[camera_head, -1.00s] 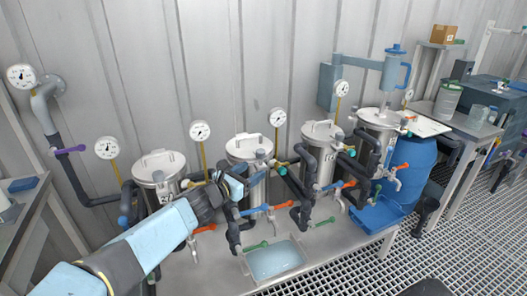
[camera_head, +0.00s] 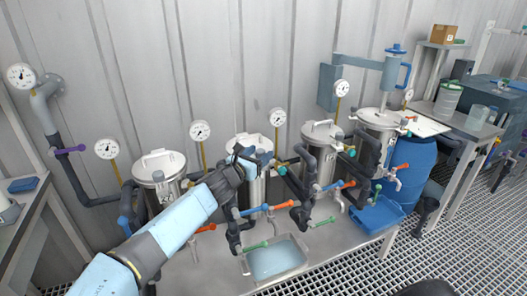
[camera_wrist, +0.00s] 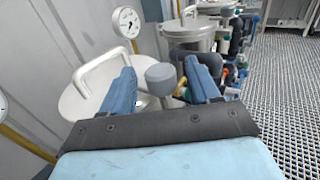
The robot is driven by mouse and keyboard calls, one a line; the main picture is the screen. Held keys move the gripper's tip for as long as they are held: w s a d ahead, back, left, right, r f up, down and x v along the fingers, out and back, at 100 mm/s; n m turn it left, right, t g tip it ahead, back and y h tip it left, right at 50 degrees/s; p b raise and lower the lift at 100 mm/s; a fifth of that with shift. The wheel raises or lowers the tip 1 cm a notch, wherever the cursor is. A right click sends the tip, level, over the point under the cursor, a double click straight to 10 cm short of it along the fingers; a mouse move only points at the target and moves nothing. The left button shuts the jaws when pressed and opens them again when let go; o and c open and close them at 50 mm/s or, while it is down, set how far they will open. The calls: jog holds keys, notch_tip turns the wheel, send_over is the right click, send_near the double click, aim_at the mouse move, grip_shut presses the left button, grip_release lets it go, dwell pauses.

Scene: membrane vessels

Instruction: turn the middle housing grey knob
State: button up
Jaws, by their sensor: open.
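Metal filter housings with handled lids stand in a row. In the head view my gripper (camera_head: 250,158) is at the upper front of the second housing from the left (camera_head: 258,188), below its lid. In the wrist view my gripper (camera_wrist: 159,70) is open, with its two blue fingers apart. A round grey knob (camera_wrist: 160,77) shows in the gap between them, with space visible on both sides. I cannot tell how deep it sits between the fingers. The pale housing lid (camera_wrist: 85,103) with its handle lies to the left. My gripper hides the knob in the head view.
Dark pipes with orange, blue and green valve handles stand close in front of the housings. A pressure gauge (camera_wrist: 126,21) rises behind the lid.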

aim_at(263, 150)
jog(key=shift+x, duration=1.55)
jog(key=shift+c, duration=0.3)
jog(key=c, duration=0.9)
